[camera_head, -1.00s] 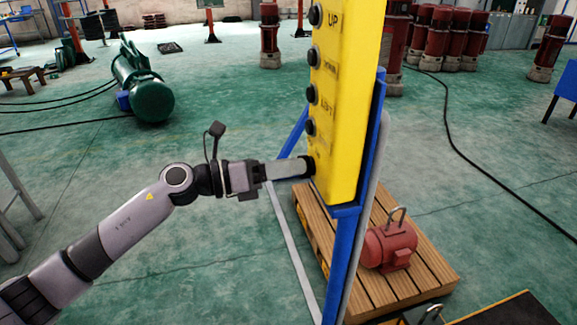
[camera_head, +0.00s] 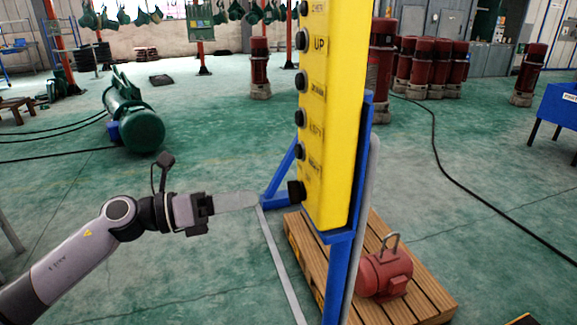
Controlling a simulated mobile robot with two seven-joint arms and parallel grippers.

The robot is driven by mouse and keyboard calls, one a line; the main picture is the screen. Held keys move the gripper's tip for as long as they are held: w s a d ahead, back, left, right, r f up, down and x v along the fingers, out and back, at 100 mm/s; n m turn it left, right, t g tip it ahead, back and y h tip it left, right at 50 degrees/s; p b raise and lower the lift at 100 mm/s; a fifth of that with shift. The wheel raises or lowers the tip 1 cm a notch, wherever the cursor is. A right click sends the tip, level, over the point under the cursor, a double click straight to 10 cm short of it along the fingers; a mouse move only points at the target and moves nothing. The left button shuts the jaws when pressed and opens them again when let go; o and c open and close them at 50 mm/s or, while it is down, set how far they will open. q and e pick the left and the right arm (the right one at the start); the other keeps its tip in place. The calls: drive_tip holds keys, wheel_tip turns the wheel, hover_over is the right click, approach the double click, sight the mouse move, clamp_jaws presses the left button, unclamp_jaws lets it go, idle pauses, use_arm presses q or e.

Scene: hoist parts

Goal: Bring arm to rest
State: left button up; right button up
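My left arm comes in from the left, and its gripper (camera_head: 236,201) points right toward the yellow control panel (camera_head: 337,120). The panel stands upright on a blue post (camera_head: 338,275) and carries a column of black buttons with labels, one reading UP. My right gripper is out of view.
A wooden pallet (camera_head: 421,292) with a red motor (camera_head: 385,274) sits behind the post. A green cylindrical machine (camera_head: 140,128) lies at back left. Red cylinders (camera_head: 420,65) stand at the back. A black cable (camera_head: 435,145) crosses the floor at right. Open green floor lies around my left arm.

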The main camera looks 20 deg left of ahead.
use_arm(q)
drive_tip(key=shift+d, duration=0.1)
drive_tip(key=s+f+n+t+y+p, duration=0.1)
drive_tip(key=s+f+n+t+y, duration=0.2)
drive_tip(key=f+n+y, duration=0.7)
drive_tip(key=s+f+n+t+h+p, duration=0.1)
drive_tip(key=s+f+n+t, duration=0.4)
drive_tip(key=n, duration=1.1)
drive_tip(key=s+d+f+n+g+y, duration=0.1)
drive_tip(key=s+f+n+g+y, duration=0.2)
drive_tip(key=s+f+n+g, duration=0.4)
drive_tip(key=s+f+n+p, duration=0.1)
drive_tip(key=s+f+n, duration=0.4)
drive_tip(key=f, duration=0.3)
drive_tip(key=shift+s+d+f+n+y, duration=0.2)
drive_tip(key=shift+d+f+n+y, duration=0.1)
drive_tip(key=shift+d+f+y, duration=0.1)
